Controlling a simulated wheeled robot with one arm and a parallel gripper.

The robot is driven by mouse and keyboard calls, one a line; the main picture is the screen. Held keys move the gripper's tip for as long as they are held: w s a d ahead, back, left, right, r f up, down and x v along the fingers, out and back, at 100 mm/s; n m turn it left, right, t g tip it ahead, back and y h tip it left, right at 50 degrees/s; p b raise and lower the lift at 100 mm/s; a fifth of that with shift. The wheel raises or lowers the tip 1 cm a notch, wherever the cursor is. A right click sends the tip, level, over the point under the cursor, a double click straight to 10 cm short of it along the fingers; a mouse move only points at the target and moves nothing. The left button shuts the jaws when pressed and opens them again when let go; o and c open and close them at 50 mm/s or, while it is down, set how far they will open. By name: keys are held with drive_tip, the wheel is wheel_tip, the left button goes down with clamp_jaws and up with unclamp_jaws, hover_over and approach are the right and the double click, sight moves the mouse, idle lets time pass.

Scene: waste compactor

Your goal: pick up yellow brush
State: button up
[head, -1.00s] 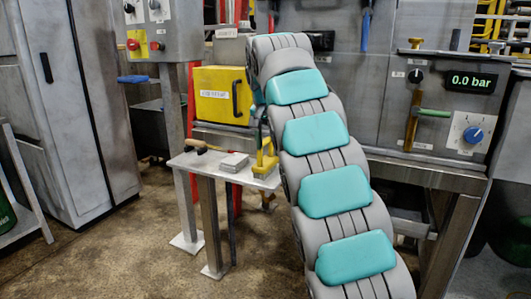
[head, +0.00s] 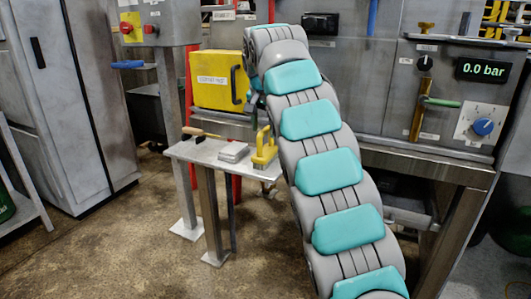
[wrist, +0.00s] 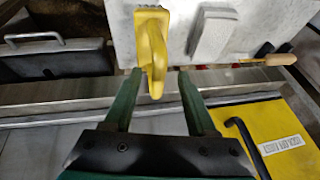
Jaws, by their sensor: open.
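The yellow brush (head: 264,147) stands on the right end of a small metal table (head: 196,151). It has a yellow handle and a grey-brown lower part. In the wrist view the yellow brush (wrist: 152,48) is seen from above, with its handle end toward my gripper. My gripper (wrist: 160,74) is open and empty. The near end of the handle shows between the lines of its two green fingers; I cannot tell how far below or beyond the tips it is. In the head view my arm hides most of the gripper.
A grey block (head: 233,152) and a wooden-handled brush (head: 198,133) lie on the same table. A yellow box (head: 217,80) with a dark handle stands behind it. The compactor front with a pressure display (head: 482,68) is at right. Open floor lies at front left.

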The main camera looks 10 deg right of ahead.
sight(264, 150)
drive_tip(key=x, duration=0.5)
drive_tip(key=shift+s+f, duration=0.1)
drive_tip(key=shift+s, duration=0.05)
clamp_jaws()
idle(0.5)
